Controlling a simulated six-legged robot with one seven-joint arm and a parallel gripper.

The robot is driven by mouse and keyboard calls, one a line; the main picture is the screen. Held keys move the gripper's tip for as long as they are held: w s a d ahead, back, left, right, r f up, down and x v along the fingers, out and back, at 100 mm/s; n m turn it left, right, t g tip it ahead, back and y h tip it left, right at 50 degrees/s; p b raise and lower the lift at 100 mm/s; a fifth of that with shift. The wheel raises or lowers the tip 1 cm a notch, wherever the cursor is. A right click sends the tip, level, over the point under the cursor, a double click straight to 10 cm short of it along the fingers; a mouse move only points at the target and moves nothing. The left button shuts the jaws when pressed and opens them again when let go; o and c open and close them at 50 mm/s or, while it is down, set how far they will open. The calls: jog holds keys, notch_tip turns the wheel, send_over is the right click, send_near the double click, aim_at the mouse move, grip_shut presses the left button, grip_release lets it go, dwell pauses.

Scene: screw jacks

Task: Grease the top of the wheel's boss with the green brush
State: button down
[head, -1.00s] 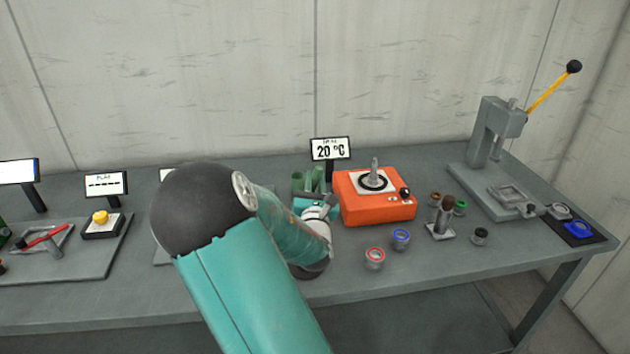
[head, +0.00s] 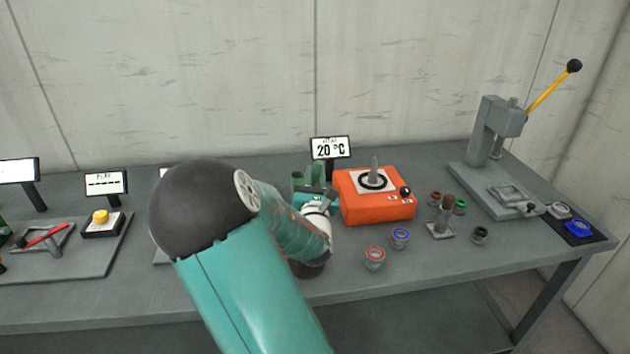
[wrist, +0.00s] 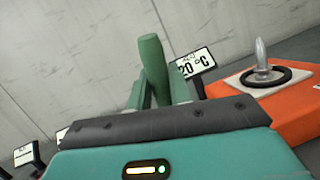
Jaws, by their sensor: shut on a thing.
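My gripper (wrist: 158,92) is shut on a green handle (wrist: 152,62), which I take to be the green brush. In the wrist view the handle stands up between the two fingers, leaning slightly. Its bristle end is hidden behind the gripper body. In the head view my arm covers most of the gripper, left of the orange unit. I cannot make out the wheel or its boss for certain. A black ring (head: 386,184) lies around an upright grey pin on the orange unit; it also shows in the wrist view (wrist: 286,79).
The orange unit (head: 375,209) stands close right of my gripper, with a 20 °C sign (head: 331,149) behind. Red-rimmed (head: 375,261) and blue-rimmed (head: 400,239) pots stand in front. A brown-topped holder (head: 440,226) and a lever press (head: 500,135) stand right.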

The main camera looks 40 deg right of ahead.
jog(key=shift+r, duration=2.75)
